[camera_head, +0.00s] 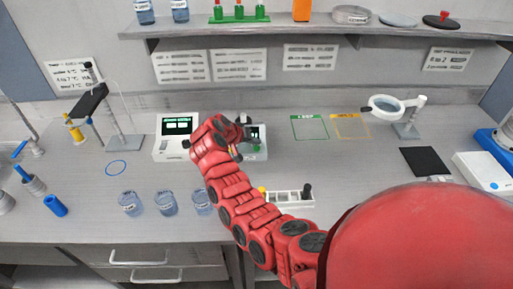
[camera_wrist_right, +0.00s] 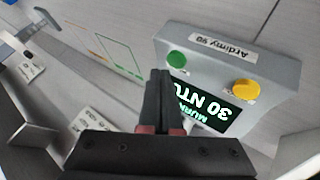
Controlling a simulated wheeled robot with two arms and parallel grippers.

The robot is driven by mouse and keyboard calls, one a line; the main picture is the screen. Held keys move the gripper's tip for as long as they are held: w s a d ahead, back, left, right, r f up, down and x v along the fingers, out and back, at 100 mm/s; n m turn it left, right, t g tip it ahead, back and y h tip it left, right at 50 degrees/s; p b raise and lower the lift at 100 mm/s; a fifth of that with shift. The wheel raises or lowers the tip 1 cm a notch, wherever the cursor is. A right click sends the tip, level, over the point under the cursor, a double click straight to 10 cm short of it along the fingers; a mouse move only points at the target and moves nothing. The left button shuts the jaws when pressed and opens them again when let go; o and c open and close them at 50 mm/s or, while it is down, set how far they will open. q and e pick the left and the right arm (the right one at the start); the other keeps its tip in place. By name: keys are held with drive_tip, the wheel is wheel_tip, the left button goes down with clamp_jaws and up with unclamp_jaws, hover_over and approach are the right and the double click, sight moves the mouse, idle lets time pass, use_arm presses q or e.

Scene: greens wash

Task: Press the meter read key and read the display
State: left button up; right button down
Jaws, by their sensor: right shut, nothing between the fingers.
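The meter (camera_head: 258,153) is a grey box on the bench, partly hidden by my right gripper in the head view. In the right wrist view the meter (camera_wrist_right: 215,58) shows upside down, with a green key (camera_wrist_right: 176,60), a yellow key (camera_wrist_right: 244,89) and a lit display (camera_wrist_right: 204,106). The display reads "30 NTU" and a word starting "MURK", its end hidden by the fingers. My right gripper (camera_wrist_right: 161,76) is shut and empty, fingertips beside the green key; I cannot tell whether they touch it. My left gripper is not in view.
Another device with a lit screen (camera_head: 178,125) stands left of the meter. Several beakers (camera_head: 166,203) and a white rack (camera_head: 290,199) stand in front. Green (camera_head: 310,127) and yellow (camera_head: 350,126) outlined squares lie to the right, bare. A magnifier (camera_head: 385,106) stands further right.

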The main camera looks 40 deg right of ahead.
sight(255, 149)
drive_tip(key=shift+r+p, duration=0.95)
drive_tip(key=shift+r, duration=1.5)
idle(0.5)
